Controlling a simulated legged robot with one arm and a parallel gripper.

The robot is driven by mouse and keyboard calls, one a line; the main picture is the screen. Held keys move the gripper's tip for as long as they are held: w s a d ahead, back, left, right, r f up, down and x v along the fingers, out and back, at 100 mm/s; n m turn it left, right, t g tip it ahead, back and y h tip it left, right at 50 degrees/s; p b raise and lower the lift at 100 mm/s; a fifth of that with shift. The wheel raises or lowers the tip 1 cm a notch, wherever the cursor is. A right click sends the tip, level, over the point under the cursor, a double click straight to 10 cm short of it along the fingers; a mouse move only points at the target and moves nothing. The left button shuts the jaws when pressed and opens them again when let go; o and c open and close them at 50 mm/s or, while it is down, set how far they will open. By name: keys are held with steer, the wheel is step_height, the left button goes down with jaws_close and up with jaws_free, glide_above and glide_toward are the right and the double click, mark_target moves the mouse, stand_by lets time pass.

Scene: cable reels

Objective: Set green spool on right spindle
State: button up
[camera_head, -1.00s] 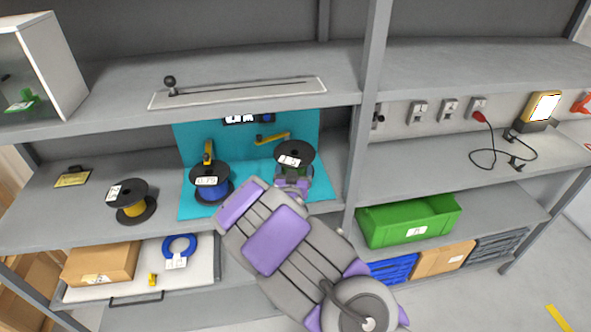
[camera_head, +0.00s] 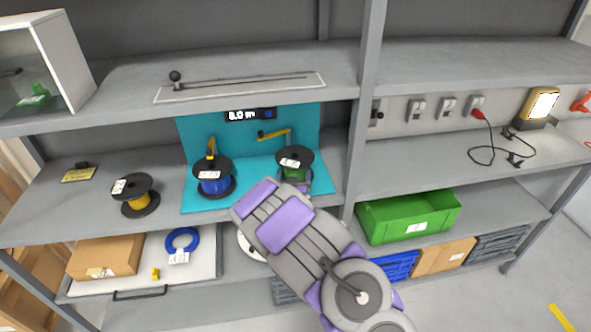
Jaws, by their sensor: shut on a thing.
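The green spool (camera_head: 296,160) has black flanges and a white label. It sits at the right of the teal station (camera_head: 258,176), under the right yellow arm (camera_head: 274,134). The blue spool (camera_head: 214,186) stands upright at the station's left, beside a raised yellow arm (camera_head: 211,148).
A yellow spool (camera_head: 137,206) stands on the shelf at the left. A grey upright (camera_head: 361,120) rises just right of the station. A green bin (camera_head: 440,212) sits on the lower right shelf. An upper shelf (camera_head: 250,80) overhangs the station.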

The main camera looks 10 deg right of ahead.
steer(key=shift+s+a+f+g, duration=0.1)
steer(key=shift+f+g, duration=0.05)
steer(key=shift+f, duration=0.35)
steer(key=shift+s+a+f+g, duration=0.1)
steer(key=shift+f+g, duration=0.05)
steer(key=shift+f, duration=0.3)
steer(key=shift+d, duration=0.15)
steer(key=shift+r, duration=0.1)
steer(key=o, duration=1.6)
steer(key=shift+d+r, duration=0.1)
steer(key=shift+r, duration=0.05)
steer(key=shift+o, duration=0.7)
steer(key=shift+w+r, duration=0.1)
steer(key=shift+r, duration=0.05)
steer(key=shift+d+r, duration=0.1)
steer(key=shift+c, duration=0.5)
steer(key=shift+o, duration=0.8)
steer(key=shift+r, duration=0.2)
steer(key=shift+w, duration=0.1)
